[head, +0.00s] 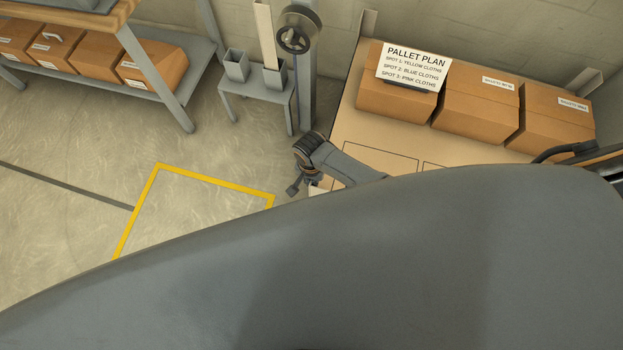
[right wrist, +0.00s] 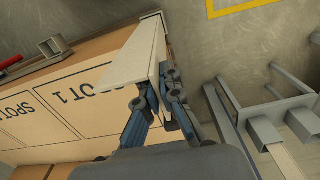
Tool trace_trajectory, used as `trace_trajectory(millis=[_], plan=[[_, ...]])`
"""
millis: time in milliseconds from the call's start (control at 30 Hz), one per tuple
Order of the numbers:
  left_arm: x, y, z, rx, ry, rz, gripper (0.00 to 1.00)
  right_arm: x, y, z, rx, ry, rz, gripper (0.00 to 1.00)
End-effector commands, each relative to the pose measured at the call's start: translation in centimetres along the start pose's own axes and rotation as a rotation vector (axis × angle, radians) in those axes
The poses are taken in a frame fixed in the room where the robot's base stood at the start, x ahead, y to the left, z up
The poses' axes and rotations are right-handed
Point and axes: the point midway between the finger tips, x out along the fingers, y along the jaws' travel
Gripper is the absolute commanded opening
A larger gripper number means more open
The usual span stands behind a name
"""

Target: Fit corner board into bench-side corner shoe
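A pale corner board (right wrist: 137,58) is in my right gripper (right wrist: 163,105) in the right wrist view, over the edge of the pallet top. The fingers close on its near end. In the head view my right gripper (head: 305,182) is at the pallet's front left corner, and only a sliver of the board shows under it. A grey square shoe (right wrist: 52,47) shows at the upper left of the right wrist view. I cannot tell whether the held board touches a shoe. My left gripper is out of view.
Boxes (head: 474,105) and a pallet plan sign (head: 413,66) stand at the pallet's back. A grey stand (head: 259,93) holds another upright board (head: 264,35) beside an empty holder (head: 237,66). A yellow floor outline (head: 215,181) is clear where visible. My own grey body hides the foreground.

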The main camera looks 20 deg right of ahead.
Motion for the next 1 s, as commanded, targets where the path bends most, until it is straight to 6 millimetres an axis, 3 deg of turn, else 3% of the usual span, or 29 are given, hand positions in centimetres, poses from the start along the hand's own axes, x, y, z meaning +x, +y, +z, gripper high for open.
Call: trace_trajectory(millis=[300, 433, 667, 767, 800, 1000], plan=[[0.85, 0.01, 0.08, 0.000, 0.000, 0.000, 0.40, 1.06, -0.08, 0.00, 0.000, 0.000, -0.001, 0.00], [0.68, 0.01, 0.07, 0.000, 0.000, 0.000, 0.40, 0.88, -0.05, -0.01, 0.000, 0.000, 0.000, 0.31], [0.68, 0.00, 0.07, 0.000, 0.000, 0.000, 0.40, 0.89, -0.02, 0.00, 0.000, 0.000, 0.000, 0.32], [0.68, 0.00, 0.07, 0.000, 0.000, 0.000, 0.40, 0.91, 0.01, 0.01, 0.000, 0.000, 0.001, 0.52], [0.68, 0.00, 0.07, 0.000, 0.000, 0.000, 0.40, 0.91, 0.01, 0.01, 0.000, 0.000, 0.001, 0.55], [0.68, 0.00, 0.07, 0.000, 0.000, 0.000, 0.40, 0.91, 0.01, 0.01, 0.000, 0.000, 0.001, 0.55]])
